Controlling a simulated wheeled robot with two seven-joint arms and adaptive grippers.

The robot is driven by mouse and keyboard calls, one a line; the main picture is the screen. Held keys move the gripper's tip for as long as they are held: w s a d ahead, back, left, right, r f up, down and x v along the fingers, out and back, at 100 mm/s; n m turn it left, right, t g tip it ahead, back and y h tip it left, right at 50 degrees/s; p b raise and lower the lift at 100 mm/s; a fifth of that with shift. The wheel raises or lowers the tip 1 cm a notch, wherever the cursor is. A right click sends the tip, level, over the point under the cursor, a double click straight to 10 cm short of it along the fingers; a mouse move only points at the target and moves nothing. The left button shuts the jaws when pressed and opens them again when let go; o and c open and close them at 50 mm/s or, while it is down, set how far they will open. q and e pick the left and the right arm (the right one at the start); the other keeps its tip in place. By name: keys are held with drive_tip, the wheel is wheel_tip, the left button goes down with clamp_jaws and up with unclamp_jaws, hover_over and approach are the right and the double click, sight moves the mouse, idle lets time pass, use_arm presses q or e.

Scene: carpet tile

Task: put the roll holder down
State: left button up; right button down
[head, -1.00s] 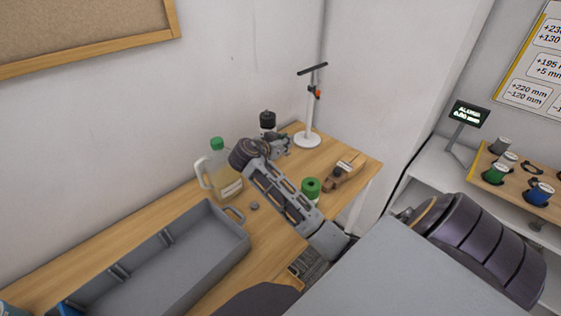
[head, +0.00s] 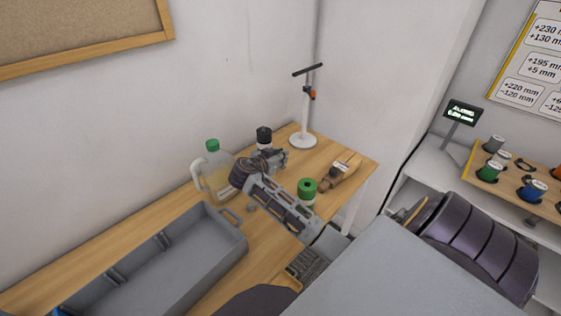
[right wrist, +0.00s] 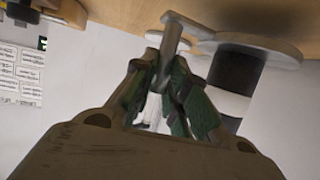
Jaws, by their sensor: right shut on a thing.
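The roll holder (head: 264,134) shows in the head view as a black-and-white upright cylinder just behind my right gripper (head: 282,158); its lower part is hidden. In the right wrist view, which is upside down, the roll holder (right wrist: 262,47) has a round pale base and a grey bar at its side. My right gripper (right wrist: 170,90) is shut on that grey bar with its dark green finger pads. The base is close to the wooden table (head: 335,153); I cannot tell if it touches. My left gripper is not in view.
A white stand (head: 304,141) with a black crossbar is close behind. A green-capped jug (head: 214,175) stands left, a green roll (head: 307,187) and a wooden plane (head: 340,174) right. A grey bin (head: 165,265) fills the front left. Some bare wood lies near the plane.

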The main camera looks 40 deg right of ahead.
drive_tip(key=shift+f, duration=1.2)
drive_tip(key=c, duration=1.7)
unclamp_jaws()
drive_tip(key=shift+o, duration=1.4)
drive_tip(key=shift+s+a+r, duration=0.15)
drive_tip(key=shift+a+r, duration=0.15)
drive_tip(key=shift+a, duration=0.25)
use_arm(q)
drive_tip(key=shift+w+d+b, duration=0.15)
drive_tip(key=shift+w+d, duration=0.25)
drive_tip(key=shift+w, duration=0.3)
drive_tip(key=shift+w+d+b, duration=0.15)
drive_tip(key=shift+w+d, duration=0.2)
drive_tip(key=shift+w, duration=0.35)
use_arm(e)
drive_tip(key=v, duration=1)
drive_tip(key=shift+a, duration=0.35)
